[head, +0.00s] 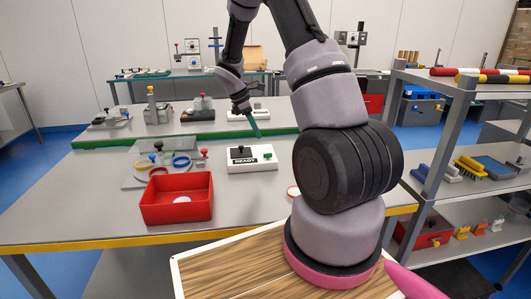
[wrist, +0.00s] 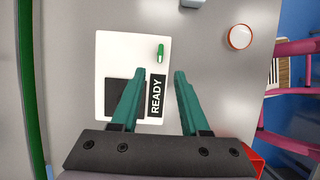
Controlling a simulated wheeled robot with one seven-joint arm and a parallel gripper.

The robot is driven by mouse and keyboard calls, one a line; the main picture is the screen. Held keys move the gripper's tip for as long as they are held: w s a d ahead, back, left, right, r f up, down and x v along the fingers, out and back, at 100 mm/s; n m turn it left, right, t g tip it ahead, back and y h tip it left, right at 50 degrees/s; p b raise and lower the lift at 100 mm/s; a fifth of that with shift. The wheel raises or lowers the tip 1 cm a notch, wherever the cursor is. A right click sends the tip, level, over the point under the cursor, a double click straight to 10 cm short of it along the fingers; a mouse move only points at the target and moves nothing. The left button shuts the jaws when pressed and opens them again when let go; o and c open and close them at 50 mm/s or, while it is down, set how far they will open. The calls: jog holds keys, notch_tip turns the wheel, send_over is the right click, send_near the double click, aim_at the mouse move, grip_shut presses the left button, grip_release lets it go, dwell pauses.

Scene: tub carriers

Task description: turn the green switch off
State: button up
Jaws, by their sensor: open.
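The green switch (wrist: 160,52) is a small lever on a white box (wrist: 110,45) in the wrist view. The box also carries a dark square plate and a black READY label (wrist: 157,96). In the head view my gripper (head: 257,132) hangs above and behind the box.
A red bin (head: 176,210) stands at the front left of the box, and a grey fixture with coloured rings (head: 145,178) is behind it. A round red-and-white piece (wrist: 240,37) lies right of the box. A green strip (head: 110,143) crosses the table behind.

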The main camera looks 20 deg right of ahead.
aim_at(268, 156)
jog(key=x, duration=1)
jog(key=shift+f, duration=0.15)
jog(key=shift+c, duration=0.3)
grip_shut()
